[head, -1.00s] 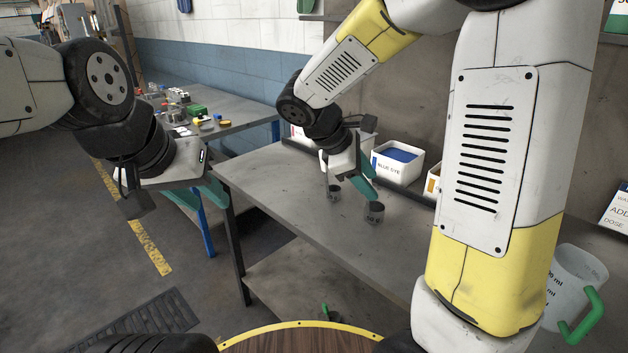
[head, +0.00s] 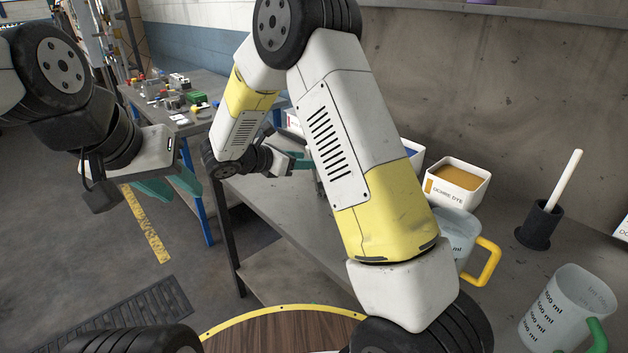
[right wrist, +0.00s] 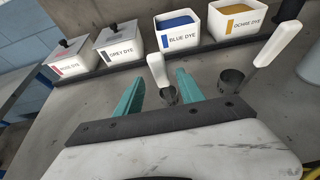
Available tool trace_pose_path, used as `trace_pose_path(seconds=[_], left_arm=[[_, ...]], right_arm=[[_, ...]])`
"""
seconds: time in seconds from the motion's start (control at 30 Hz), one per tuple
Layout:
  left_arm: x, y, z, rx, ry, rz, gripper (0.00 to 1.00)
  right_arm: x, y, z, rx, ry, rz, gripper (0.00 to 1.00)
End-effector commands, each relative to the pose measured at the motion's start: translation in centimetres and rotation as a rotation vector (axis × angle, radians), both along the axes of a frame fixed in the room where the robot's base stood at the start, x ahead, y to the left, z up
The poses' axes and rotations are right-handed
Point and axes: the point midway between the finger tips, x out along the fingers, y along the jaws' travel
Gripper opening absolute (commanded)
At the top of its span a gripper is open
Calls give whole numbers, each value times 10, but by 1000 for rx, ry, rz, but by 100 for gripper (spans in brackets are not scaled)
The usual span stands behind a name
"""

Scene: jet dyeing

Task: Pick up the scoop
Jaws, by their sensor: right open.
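Two scoops with white handles and small dark metal cups show in the right wrist view. One scoop (right wrist: 157,68) is between the teal fingers of my right gripper (right wrist: 160,80), with a gap on both sides. The other scoop (right wrist: 279,44) stands further right, outside the fingers. My right gripper is open and low over the grey bench; in the head view (head: 302,160) it is partly covered by my own arm. The scoops are hidden there. My left gripper (head: 168,186) is open and empty, over the floor left of the bench.
Bins of red dye (right wrist: 76,60), grey dye (right wrist: 120,45), blue dye (right wrist: 179,32) and ochre dye (right wrist: 237,20) line the bench's back. At right stand a yellow-handled jug (head: 458,240), a green-handled jug (head: 560,305) and a white rod in a black holder (head: 540,225).

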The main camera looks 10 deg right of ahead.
Motion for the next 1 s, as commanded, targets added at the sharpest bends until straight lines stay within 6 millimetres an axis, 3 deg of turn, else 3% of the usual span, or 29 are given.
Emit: trace_pose_path(seconds=[0.23,0.47,0.7,1.0], left_arm=[[0,0,0,0,0,0,36],[0,0,0,0,0,0,36],[0,0,0,0,0,0,36],[0,0,0,0,0,0,36]], right_arm=[[17,-31,-13,1,2,-4,45],[20,-33,-15,1,1,-1,45],[20,-33,-15,1,1,-1,2],[19,-33,-14,0,1,-2,0]])
